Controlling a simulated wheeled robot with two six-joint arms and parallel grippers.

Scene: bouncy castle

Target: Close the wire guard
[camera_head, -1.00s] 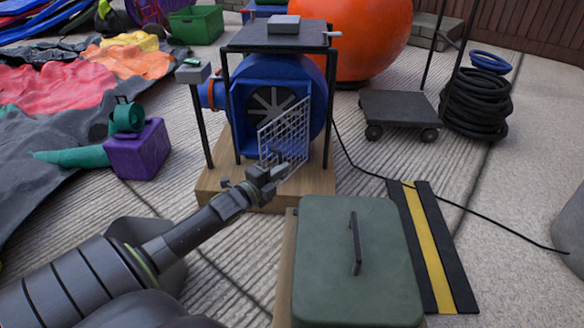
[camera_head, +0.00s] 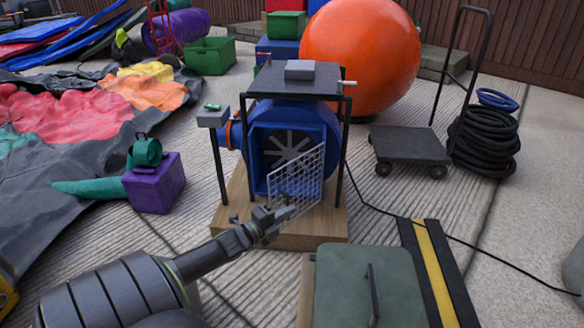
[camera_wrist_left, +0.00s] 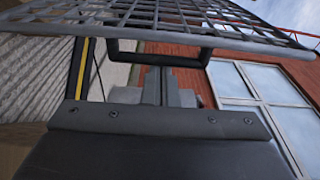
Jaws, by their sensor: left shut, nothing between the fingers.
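The wire guard (camera_head: 298,178) is a pale square mesh panel in front of the blue blower (camera_head: 258,150). It stands swung out at an angle, and the blower's dark fan opening shows behind and beside it. My left gripper (camera_head: 286,212) is at the guard's lower left edge. In the left wrist view the mesh guard (camera_wrist_left: 190,22) spans the top, with a dark U-shaped handle (camera_wrist_left: 160,60) below its edge. My left gripper's shut fingers (camera_wrist_left: 168,85) are just below or behind that handle, with nothing between them. Whether they touch it I cannot tell. My right gripper is not in view.
The blower stands on a wooden base (camera_head: 305,240) under a black frame. A green lidded box (camera_head: 345,285) is at the front. A purple block (camera_head: 153,185) is at the left. A cart (camera_head: 408,145) and coiled hose (camera_head: 484,142) are at the right. A black cable crosses the paving.

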